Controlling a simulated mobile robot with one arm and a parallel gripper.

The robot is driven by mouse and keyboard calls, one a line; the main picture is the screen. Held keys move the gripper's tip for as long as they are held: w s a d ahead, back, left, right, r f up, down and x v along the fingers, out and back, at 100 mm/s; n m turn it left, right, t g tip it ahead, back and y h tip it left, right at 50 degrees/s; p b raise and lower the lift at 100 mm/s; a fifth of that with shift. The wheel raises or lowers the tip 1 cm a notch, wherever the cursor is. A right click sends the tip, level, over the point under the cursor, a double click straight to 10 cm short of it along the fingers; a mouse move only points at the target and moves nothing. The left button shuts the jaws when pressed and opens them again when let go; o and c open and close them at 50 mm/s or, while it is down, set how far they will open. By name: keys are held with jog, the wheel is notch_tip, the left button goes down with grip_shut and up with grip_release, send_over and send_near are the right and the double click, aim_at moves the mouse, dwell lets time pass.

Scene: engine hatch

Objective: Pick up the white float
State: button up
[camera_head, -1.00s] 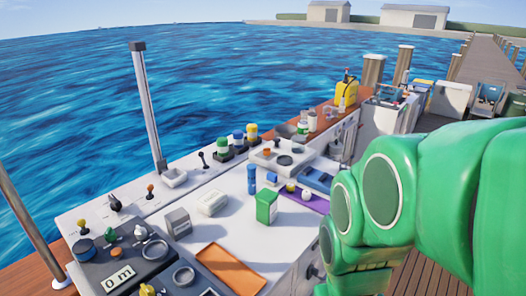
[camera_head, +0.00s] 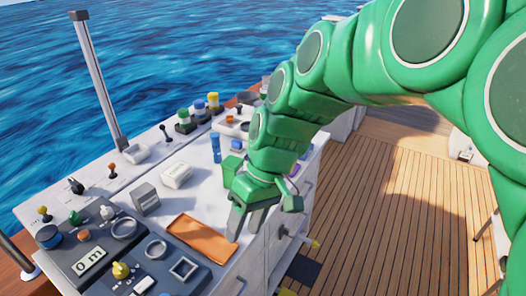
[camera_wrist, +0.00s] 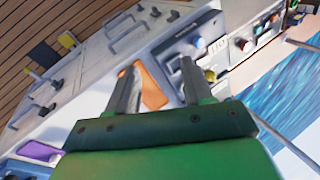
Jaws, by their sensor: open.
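I cannot make out the white float for certain now. A small whitish ball showed earlier on the purple mat at the right of the counter; my arm now covers that spot in the head view. Part of the purple mat (camera_wrist: 40,152) shows at the lower left of the wrist view. My gripper (camera_head: 248,226) is open and empty above the front of the white counter, right of the orange tray (camera_head: 200,238). In the wrist view the two fingers (camera_wrist: 158,72) are apart, with orange showing between them.
A white box (camera_head: 177,175), a grey box (camera_head: 146,198) and a blue bottle (camera_head: 215,147) stand on the counter. A green bin (camera_head: 231,168) is close behind my gripper. A dark control panel (camera_head: 100,250) is at the left. Open wooden deck (camera_head: 385,215) lies right.

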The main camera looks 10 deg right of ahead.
jog(key=w+d+f+n+t+y, duration=0.1)
jog(key=w+n+y, duration=0.25)
jog(key=w, duration=0.95)
jog(key=w+d+n+t+y, duration=0.15)
jog(key=w+y, duration=0.25)
jog(key=w, duration=0.9)
jog(key=w+d+f+t, duration=0.2)
jog(key=w+d+f, duration=0.3)
jog(key=d, duration=0.2)
jog(key=w+d+f+t, duration=0.3)
jog(key=w+d+f, duration=0.2)
jog(key=d, duration=0.3)
jog(key=w+d+f+t, duration=0.2)
jog(key=w+d+f, duration=0.3)
jog(key=d, duration=0.3)
jog(key=shift+w+f+h, duration=0.35)
jog(key=shift+f, duration=0.45)
jog(key=shift+w+f, duration=0.1)
jog(key=shift+f, duration=0.05)
jog(key=shift+x, duration=3.7)
